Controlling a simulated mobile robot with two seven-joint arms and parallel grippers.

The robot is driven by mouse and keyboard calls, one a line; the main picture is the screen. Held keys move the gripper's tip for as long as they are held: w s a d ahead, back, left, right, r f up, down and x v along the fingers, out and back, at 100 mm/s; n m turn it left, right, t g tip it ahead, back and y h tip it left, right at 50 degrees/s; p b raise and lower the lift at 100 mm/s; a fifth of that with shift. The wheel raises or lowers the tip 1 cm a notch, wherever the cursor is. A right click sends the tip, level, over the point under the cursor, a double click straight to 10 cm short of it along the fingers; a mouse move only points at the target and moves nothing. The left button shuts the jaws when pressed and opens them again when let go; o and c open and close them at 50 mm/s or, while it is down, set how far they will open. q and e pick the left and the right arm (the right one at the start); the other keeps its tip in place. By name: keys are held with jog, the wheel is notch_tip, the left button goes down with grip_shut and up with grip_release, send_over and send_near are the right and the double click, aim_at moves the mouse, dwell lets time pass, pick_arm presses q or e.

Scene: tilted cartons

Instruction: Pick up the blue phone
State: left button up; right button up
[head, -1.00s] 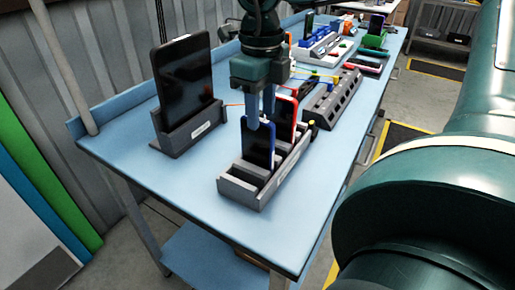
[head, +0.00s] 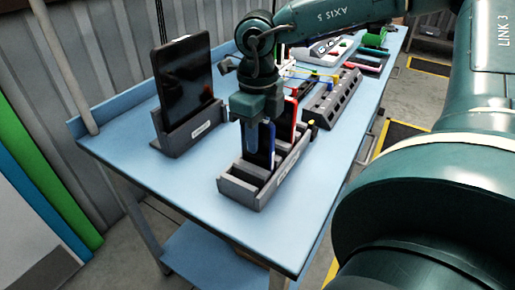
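The blue phone (head: 267,152) has a dark screen and a blue edge. It stands upright, leaning a little, in a slot of the grey phone rack (head: 241,188) near the front of the blue table. My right gripper (head: 255,146) points down over the phone. One finger shows in front of the screen; the other is hard to make out, so I cannot tell whether it grips. A red phone (head: 289,110) stands behind it in the same rack, partly hidden by my gripper. My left gripper is not in view.
A large black tablet (head: 187,85) stands in a grey holder (head: 183,136) to the left. A long grey slotted block (head: 332,98) and cables lie behind the rack. More devices crowd the back. The table front (head: 160,165) is bare.

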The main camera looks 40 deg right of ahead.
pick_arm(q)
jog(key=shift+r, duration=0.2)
pick_arm(e)
grip_shut()
jog(key=shift+r, duration=0.1)
